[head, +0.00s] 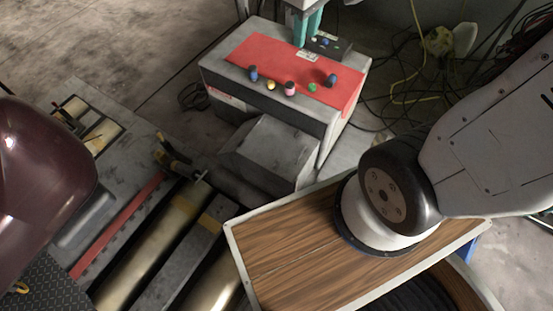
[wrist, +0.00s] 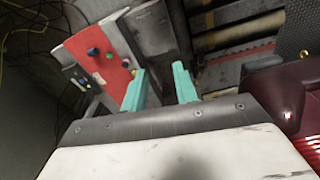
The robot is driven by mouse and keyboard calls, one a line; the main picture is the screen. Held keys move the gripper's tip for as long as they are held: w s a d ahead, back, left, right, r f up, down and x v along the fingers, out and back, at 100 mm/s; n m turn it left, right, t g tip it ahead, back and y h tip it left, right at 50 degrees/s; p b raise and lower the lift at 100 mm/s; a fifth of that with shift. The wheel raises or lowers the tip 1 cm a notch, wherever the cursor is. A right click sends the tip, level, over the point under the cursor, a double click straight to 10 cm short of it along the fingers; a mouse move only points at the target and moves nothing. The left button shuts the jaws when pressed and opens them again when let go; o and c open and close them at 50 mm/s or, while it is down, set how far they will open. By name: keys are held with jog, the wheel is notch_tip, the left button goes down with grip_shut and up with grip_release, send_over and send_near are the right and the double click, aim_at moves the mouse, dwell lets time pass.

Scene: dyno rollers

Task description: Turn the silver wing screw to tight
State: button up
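A small pale silver piece that looks like the wing screw (head: 201,177) stands at the end of the long roller, beside a dark bracket, left of centre in the head view. It is too small to tell its turn angle. My gripper (head: 307,32) has two teal fingers pointing down at the top of the head view, over the far side of the red-topped box, away from the screw. In the wrist view the fingers (wrist: 161,84) are apart with nothing between them.
The red panel (head: 257,50) carries several coloured knobs and a small black switch box (head: 328,45). A grey sloped housing (head: 272,150) stands between it and the rollers (head: 150,245). A dark red car body (head: 40,180) is at left. Cables (head: 410,85) lie behind right.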

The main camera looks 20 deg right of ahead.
jog(key=w+a+f+n, duration=0.1)
jog(key=w+f+n, duration=0.5)
jog(key=w+f, duration=0.65)
jog(key=n+g, duration=0.1)
jog(key=n, duration=1.3)
send_over(276, 164)
jog(key=f, duration=4.8)
jog(key=shift+w+d+f, duration=0.2)
jog(key=shift+w+f, duration=0.1)
jog(key=shift+w, duration=0.05)
notch_tip(276, 164, down, 7)
jog(key=shift+f, duration=0.1)
